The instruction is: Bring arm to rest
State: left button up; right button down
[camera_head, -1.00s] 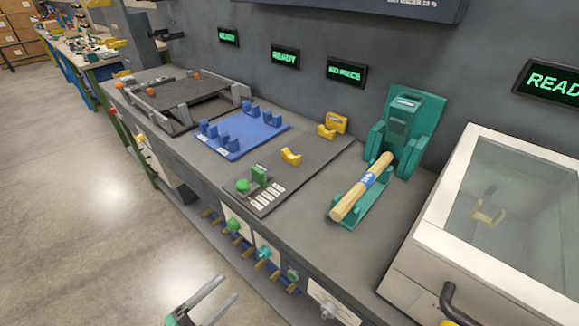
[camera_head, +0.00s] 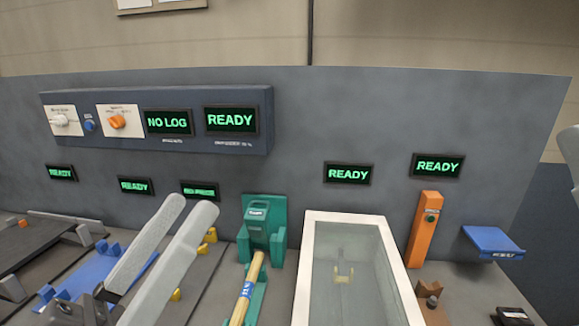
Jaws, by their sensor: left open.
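My left gripper (camera_head: 190,207) shows at the lower left of the head view as two long pale grey fingers pointing up and to the right. A clear gap lies between them, with nothing held. They cover part of the bench and the blue rack (camera_head: 92,277) behind them. The pale wooden piece (camera_head: 254,272) with a blue label lies in the teal fixture (camera_head: 263,222), just right of the fingers and apart from them.
A white-framed box with a clear lid (camera_head: 310,270) stands right of the fixture. An orange post (camera_head: 424,228) and a blue shelf (camera_head: 492,243) stand further right. The wall panel (camera_head: 258,97) reads NO LOG and READY. Yellow rests (camera_head: 210,236) sit beside the fingers.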

pick_arm(q)
jog(key=s+a+r+n+t+y, duration=0.1)
jog(key=s+a+r+t+y, duration=0.45)
jog(key=a+r+y, duration=0.4)
notch_tip(320, 180, up, 36)
jog(key=d+p, duration=0.2)
jog(key=p, duration=3.6)
jog(key=shift+w+r+y, duration=0.25)
jog(key=shift+w+y, duration=0.1)
jog(key=shift+w, duration=0.05)
jog(key=shift+t, duration=0.25)
jog(key=shift+c, duration=0.3)
